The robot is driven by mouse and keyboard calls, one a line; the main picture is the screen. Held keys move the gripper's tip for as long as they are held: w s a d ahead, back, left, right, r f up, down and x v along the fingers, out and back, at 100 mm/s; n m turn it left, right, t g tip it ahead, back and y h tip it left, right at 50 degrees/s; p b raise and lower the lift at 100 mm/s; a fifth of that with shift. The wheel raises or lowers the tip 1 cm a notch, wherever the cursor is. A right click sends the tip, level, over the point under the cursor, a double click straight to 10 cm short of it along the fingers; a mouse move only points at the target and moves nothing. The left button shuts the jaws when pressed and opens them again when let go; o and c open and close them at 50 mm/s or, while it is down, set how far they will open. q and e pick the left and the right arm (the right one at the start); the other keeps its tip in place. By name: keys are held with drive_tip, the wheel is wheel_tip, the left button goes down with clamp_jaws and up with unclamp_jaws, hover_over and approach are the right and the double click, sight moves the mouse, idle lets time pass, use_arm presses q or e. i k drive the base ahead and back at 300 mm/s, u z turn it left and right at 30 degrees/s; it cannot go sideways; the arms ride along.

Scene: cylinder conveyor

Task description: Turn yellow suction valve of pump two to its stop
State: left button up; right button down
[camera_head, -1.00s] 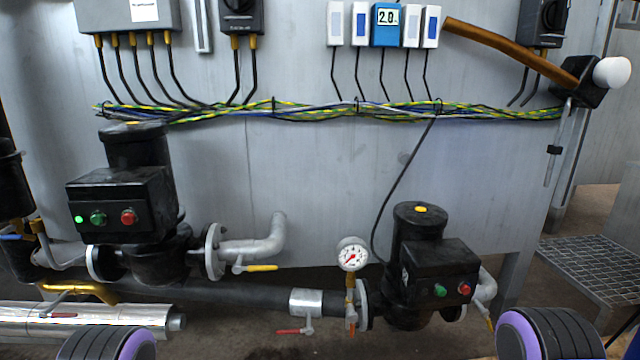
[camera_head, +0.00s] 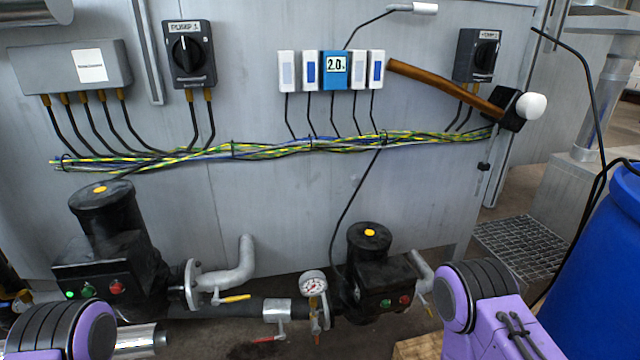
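The right-hand black pump (camera_head: 375,288) has an unlit green and a red button and a yellow dot on its motor. A pipe bend (camera_head: 423,268) leaves its right side, with a small yellow valve handle (camera_head: 425,302) below, partly hidden by my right arm. The left-hand black pump (camera_head: 112,245) has a lit green lamp and a pipe with a yellow valve handle (camera_head: 235,298) lying nearly level. Which pump is two cannot be told from labels I can read; the left switch (camera_head: 188,55) reads PUMP 1. Only purple-and-black parts of my arms show; neither gripper is in view.
A pressure gauge (camera_head: 313,284) and a red valve handle (camera_head: 264,339) sit low between the pumps. A blue drum (camera_head: 602,270) stands at right, near a metal grating (camera_head: 520,246).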

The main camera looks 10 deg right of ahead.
sight(425, 305)
drive_tip(key=z, duration=2.3)
drive_tip(key=i, duration=0.65)
drive_tip(key=u, duration=2.3)
